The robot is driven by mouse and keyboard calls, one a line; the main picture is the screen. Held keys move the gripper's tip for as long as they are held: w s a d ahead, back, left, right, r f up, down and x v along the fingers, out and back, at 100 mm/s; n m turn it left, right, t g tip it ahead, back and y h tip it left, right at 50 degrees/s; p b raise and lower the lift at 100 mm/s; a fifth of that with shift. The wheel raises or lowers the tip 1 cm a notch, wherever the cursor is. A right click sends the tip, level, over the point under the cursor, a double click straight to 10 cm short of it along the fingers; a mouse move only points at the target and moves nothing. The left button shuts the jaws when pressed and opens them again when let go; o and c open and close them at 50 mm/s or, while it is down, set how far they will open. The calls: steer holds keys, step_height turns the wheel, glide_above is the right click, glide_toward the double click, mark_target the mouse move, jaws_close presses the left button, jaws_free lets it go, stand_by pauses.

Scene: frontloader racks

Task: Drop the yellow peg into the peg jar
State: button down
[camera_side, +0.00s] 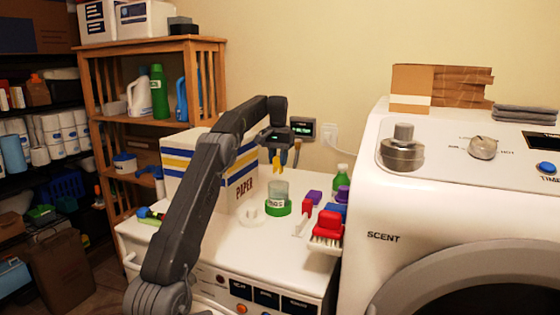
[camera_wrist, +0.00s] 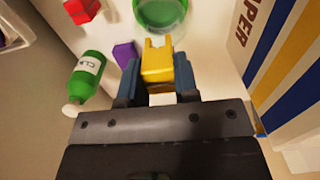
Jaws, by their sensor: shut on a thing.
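My gripper (camera_wrist: 158,80) is shut on the yellow peg (camera_wrist: 156,62), which sits between its two blue-grey fingers in the wrist view. In the side view the yellow peg (camera_side: 276,163) hangs below my gripper (camera_side: 277,150), above and apart from the peg jar. The peg jar (camera_side: 278,195) is a clear, labelled jar with a green base, standing on the white top. In the wrist view the jar (camera_wrist: 160,14) is just beyond the peg's tip, cut off by the top edge. The jar's contents cannot be made out.
A PAPER box (camera_side: 240,180) stands left of the jar. A washing machine (camera_side: 450,185) rises further right. A wooden shelf (camera_side: 150,120) stands behind left.

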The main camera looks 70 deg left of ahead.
step_height(320, 180, down, 5)
stand_by(0.7)
stand_by(0.3)
steer(key=c, duration=0.8)
jaws_free()
steer(key=shift+r, duration=2.5)
